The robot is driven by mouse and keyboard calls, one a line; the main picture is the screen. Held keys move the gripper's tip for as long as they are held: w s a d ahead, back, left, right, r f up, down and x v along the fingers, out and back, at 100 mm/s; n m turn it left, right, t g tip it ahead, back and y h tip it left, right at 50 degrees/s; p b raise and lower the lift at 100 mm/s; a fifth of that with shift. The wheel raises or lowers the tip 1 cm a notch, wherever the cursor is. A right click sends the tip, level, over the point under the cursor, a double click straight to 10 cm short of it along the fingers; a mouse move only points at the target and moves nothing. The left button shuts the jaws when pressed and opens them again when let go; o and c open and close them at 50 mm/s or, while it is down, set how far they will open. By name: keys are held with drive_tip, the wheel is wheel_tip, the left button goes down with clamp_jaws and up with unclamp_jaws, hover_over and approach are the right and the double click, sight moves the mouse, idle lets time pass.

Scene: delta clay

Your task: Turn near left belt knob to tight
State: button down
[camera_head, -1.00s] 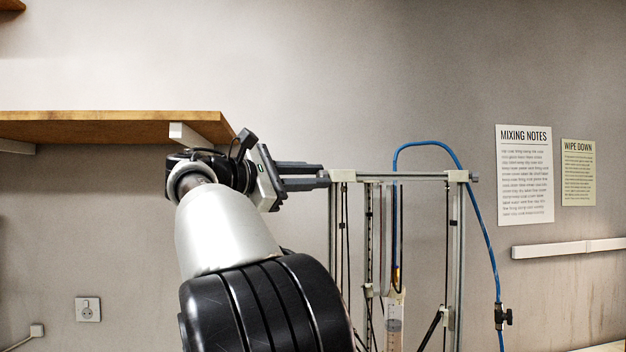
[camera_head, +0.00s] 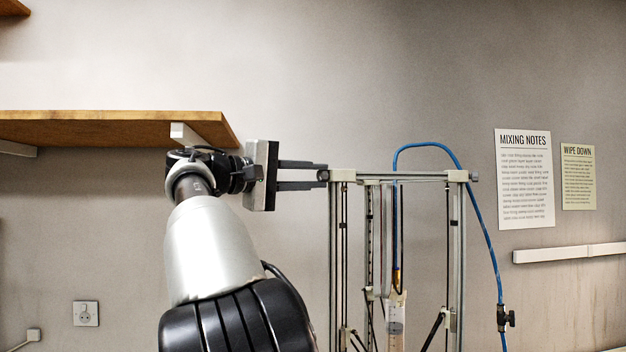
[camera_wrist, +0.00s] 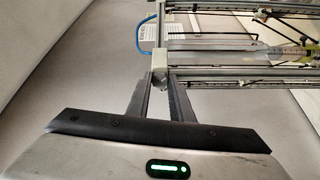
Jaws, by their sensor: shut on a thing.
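The delta printer frame (camera_head: 334,255) stands right of my arm, with pale corner blocks on top of its grey posts. The near left belt knob (camera_head: 323,175) is a small dark piece on the left side of the near left corner block (camera_head: 343,176). My gripper (camera_head: 320,175) reaches it from the left, its two fingers one above the other and shut on the knob. In the wrist view my gripper (camera_wrist: 160,84) has its fingertips at the corner block (camera_wrist: 160,64). The knob is mostly hidden between the tips, so its turn angle cannot be read.
A wooden shelf (camera_head: 100,130) is above and behind my wrist on the left. A blue hose (camera_head: 478,210) loops over the frame to a black valve (camera_head: 505,318). Clay tube (camera_head: 396,325) hangs inside the frame. Bare wall lies above the frame.

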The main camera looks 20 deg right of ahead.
drive_tip(key=shift+m, duration=0.6)
drive_tip(key=c, duration=1.6)
unclamp_jaws()
drive_tip(key=shift+o, duration=0.2)
drive_tip(key=v, duration=1.7)
drive_tip(key=shift+a, duration=0.25)
